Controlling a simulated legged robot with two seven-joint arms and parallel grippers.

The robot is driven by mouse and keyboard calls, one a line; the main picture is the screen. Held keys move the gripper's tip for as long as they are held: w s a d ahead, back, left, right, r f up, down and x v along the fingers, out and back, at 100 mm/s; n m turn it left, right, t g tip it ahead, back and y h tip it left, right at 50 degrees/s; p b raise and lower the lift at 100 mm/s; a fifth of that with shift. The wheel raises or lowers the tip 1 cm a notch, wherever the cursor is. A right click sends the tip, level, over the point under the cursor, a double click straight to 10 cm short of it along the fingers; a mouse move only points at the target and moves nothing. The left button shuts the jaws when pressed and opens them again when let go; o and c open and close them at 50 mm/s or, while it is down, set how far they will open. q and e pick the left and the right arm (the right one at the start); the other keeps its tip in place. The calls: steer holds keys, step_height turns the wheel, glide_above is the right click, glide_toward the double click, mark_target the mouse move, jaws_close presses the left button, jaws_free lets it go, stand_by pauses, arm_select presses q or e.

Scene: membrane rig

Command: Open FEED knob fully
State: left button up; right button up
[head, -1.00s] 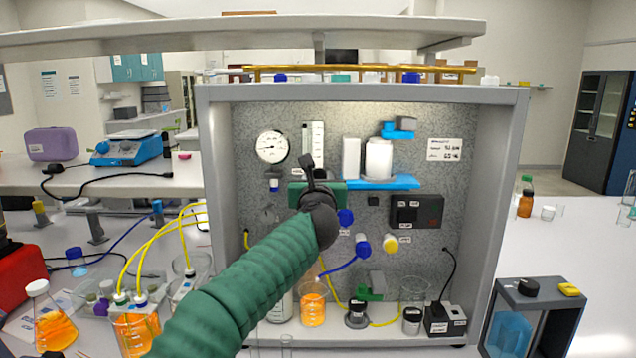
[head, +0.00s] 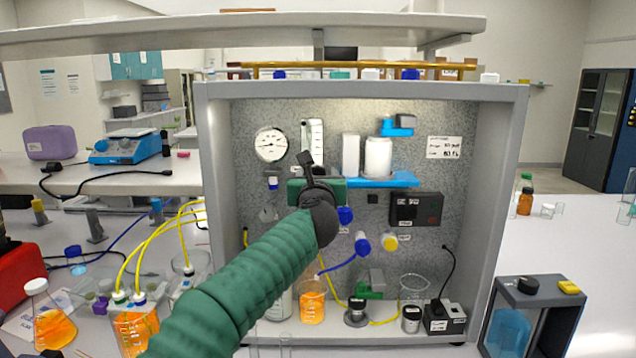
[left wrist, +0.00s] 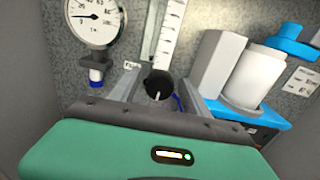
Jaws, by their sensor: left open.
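In the left wrist view a round black knob (left wrist: 158,86) with a white pointer line sits on the grey panel. A small label beside its left is too blurred to read surely; I take this as the FEED knob. My left gripper (left wrist: 165,82) is open, with one finger on each side of the knob; I cannot tell whether either touches it. In the head view my left gripper (head: 316,190) is in front of the panel below the gauge and flow tube, and it hides the knob. My right gripper is not in view.
A round gauge (head: 271,145) and a clear scaled tube (head: 313,143) are above the knob. A blue shelf (head: 383,182) with white canisters juts out to the right. Blue and yellow knobs (head: 390,243) are lower right. Grey cabinet walls (head: 217,220) enclose the panel.

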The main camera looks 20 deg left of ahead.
arm_select(q)
steer(key=b+v, duration=0.3)
steer(key=v, duration=1.3)
steer(key=shift+s+b, duration=0.2)
steer(key=shift+b, duration=0.1)
steer(key=shift+d, duration=0.15)
